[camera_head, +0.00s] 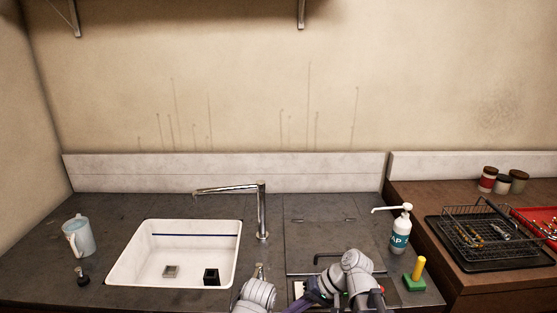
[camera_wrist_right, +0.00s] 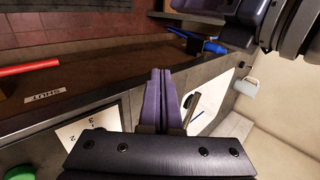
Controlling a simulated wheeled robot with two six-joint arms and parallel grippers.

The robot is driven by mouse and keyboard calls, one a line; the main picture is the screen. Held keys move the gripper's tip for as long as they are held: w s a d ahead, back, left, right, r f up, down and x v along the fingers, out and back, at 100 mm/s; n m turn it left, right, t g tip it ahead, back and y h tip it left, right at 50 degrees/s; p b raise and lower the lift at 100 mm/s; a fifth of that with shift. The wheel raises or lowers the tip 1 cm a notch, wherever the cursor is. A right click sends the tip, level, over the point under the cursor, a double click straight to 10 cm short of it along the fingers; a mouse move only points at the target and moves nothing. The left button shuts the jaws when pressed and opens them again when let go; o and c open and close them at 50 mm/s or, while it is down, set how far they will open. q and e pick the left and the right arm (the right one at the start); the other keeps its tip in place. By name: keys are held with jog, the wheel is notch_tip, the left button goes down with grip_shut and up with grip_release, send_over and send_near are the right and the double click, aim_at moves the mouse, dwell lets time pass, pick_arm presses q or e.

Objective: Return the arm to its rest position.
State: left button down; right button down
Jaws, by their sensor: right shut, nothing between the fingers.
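My right arm (camera_head: 357,275) is folded low at the bottom centre of the head view, over the front of the dark counter (camera_head: 330,232). My right gripper (camera_wrist_right: 160,76) shows in the right wrist view with its two purple fingers pressed together and nothing between them. It hangs clear of the objects around it. A purple part of that arm also shows beside it in the head view. My left arm (camera_head: 258,292) shows only as a pale joint at the bottom edge, in front of the sink. I cannot make out the left gripper.
A white sink (camera_head: 127,253) holds a sponge and a black block. A tap (camera_head: 262,210), mug (camera_head: 78,237), soap bottle (camera_head: 400,230) and green-based yellow-handled item (camera_head: 415,275) stand around. A wire rack (camera_head: 478,238) is at right. The counter's back is mostly clear.

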jog(key=s+d+f+n+h, duration=0.2)
jog(key=s+f+n+h, duration=0.2)
jog(key=s+h, duration=0.4)
jog(key=shift+s+f+h, duration=0.15)
jog(key=shift+f+h, duration=0.6)
jog(key=shift+h, duration=0.15)
pick_arm(q)
jog(key=c, duration=1.6)
grip_release()
pick_arm(e)
jog(key=shift+a, duration=0.1)
